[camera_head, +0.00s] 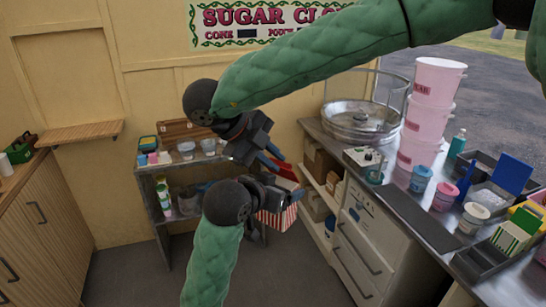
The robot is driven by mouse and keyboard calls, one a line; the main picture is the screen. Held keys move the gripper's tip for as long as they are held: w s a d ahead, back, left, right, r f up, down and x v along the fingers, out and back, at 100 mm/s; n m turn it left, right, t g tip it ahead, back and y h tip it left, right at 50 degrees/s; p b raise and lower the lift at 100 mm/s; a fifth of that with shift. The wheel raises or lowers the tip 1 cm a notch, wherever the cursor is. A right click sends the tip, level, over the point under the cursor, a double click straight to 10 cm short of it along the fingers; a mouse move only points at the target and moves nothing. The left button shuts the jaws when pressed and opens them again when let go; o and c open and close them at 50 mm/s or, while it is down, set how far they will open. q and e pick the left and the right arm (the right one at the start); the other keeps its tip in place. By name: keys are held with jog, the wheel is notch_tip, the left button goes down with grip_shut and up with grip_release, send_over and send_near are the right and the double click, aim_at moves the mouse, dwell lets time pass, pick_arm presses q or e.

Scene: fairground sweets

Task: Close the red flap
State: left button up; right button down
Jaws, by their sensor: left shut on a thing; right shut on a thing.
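A red-and-white striped carton (283,217) hangs in the air in the middle of the head view. A red flap (287,172) shows above it and looks raised, but its edges are partly hidden by my grippers. My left gripper (290,190), the lower one, is shut on the carton near its top. My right gripper (275,158), above it, has its blue fingers at the red flap and is shut on it. The exact contact of both grippers is small and partly hidden.
On the right a counter holds pink tubs (431,115), a metal candyfloss bowl (360,118) and several cups. A low shelf (150,185) with small goods stands behind on the left. A wooden cabinet (45,230) is at far left. The floor between is clear.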

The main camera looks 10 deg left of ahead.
jog(key=c, duration=1.4)
grip_release()
jog(key=shift+c, duration=0.2)
jog(key=shift+w, duration=0.1)
